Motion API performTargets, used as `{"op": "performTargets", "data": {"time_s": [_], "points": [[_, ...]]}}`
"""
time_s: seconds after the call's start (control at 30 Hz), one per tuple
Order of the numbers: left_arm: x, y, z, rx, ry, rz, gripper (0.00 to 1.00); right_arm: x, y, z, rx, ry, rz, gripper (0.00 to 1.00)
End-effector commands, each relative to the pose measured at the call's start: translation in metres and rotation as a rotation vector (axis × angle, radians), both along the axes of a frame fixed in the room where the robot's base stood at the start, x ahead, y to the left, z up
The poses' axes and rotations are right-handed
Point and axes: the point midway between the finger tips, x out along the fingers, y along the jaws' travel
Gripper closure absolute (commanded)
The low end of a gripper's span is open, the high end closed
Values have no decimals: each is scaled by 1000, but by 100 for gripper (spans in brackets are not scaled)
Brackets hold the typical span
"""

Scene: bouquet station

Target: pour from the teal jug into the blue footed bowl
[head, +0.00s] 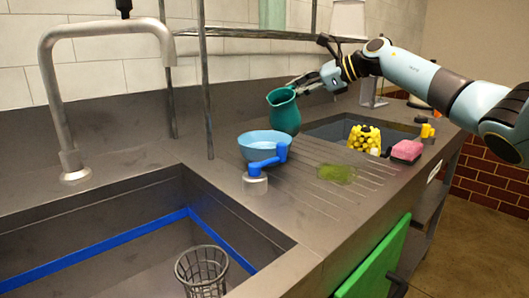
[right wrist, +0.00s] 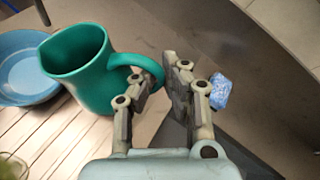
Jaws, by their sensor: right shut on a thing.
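The teal jug (head: 284,112) is behind and to the right of the blue footed bowl (head: 258,150), its mouth leaning a little left towards it. My right gripper (head: 303,84) is shut on the jug's handle. In the right wrist view the fingers (right wrist: 158,82) close on the handle of the jug (right wrist: 85,80), and the bowl (right wrist: 35,90) shows at the left edge. The bowl looks upright; its foot is hidden. No stream shows from the jug, and its contents cannot be seen. My left gripper is not in view.
A blue bent piece (head: 265,163) on a grey base stands before the bowl. A green patch (head: 337,173) lies on the ribbed drainboard. A pink sponge (head: 407,150) and a yellow-black object (head: 364,138) are right. A wire basket (head: 201,270) stands in the left basin.

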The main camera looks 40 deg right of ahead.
Motion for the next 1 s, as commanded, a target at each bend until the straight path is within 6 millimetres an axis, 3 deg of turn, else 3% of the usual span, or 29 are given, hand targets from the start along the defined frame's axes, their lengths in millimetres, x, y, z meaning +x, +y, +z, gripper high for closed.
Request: {"op": "performTargets", "data": {"time_s": [0.03, 0.4, 0.6, 1.0], "points": [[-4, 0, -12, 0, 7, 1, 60, 4, -6, -7, 44, 17, -5, 100], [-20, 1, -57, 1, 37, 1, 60, 16, -31, -31, 315, 163, -6, 100], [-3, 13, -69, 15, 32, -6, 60, 19, -37, -39, 407, 214, -7, 100], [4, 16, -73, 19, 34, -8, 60, 19, -40, -39, 451, 237, -7, 100]]}}
